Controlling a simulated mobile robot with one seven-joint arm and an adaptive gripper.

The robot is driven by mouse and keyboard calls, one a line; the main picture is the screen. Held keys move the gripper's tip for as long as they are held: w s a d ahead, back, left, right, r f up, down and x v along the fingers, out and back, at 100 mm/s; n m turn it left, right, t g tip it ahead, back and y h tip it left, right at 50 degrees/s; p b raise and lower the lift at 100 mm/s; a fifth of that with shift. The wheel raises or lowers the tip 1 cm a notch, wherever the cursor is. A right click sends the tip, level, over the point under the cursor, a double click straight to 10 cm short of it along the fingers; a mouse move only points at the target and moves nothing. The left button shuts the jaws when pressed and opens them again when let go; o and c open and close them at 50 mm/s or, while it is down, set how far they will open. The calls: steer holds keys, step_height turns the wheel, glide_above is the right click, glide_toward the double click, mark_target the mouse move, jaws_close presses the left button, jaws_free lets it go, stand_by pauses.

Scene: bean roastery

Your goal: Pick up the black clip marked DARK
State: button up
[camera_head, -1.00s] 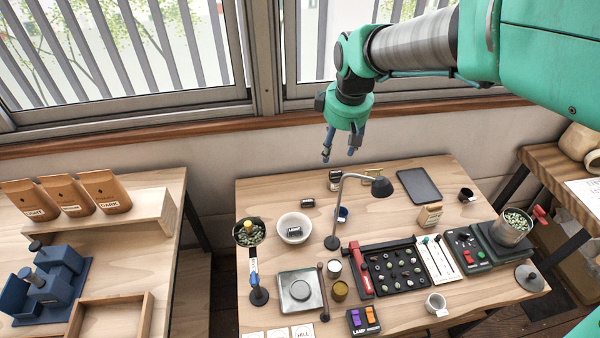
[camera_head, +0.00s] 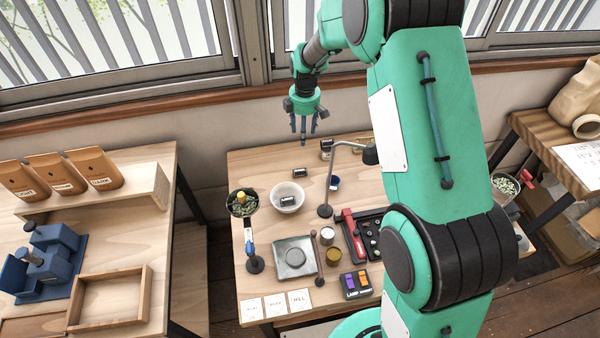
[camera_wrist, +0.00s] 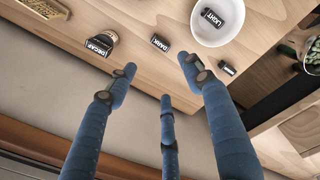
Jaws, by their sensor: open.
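The black clip marked DARK (camera_wrist: 160,42) lies on the wooden table near its back edge, its white label readable in the wrist view. In the head view a small black clip (camera_head: 299,171), its lettering too small to read, lies behind the white bowl (camera_head: 287,198); its place matches. My gripper (camera_head: 303,138) hangs over the table's back edge, pointing down. In the wrist view its blue fingers (camera_wrist: 160,78) are spread and empty. The DARK clip shows beyond and between the fingertips, apart from them.
A clip marked LIGHT (camera_wrist: 211,18) lies in the bowl. One marked DECAF (camera_wrist: 99,44) is on the other side of the DARK clip. A small black piece (camera_wrist: 228,68) lies near the bowl. A lamp (camera_head: 328,190) stands close by. My arm hides the table's right side.

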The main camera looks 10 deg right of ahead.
steer(key=w+f+n, duration=0.2)
steer(key=w+f, duration=0.1)
steer(key=f, duration=0.8)
steer(key=shift+a+g, duration=0.25)
steer(key=shift+g, duration=0.15)
steer(key=shift+w+f, duration=0.1)
steer(key=shift+f, duration=0.05)
glide_above(300, 169)
steer(key=shift+w+f+b, duration=0.1)
steer(key=shift+f+b, duration=0.25)
steer(key=shift+f, duration=3.85)
steer(key=shift+f+b, duration=0.45)
steer(key=shift+f, duration=2.15)
steer(key=shift+c, duration=0.2)
steer(key=c, duration=0.9)
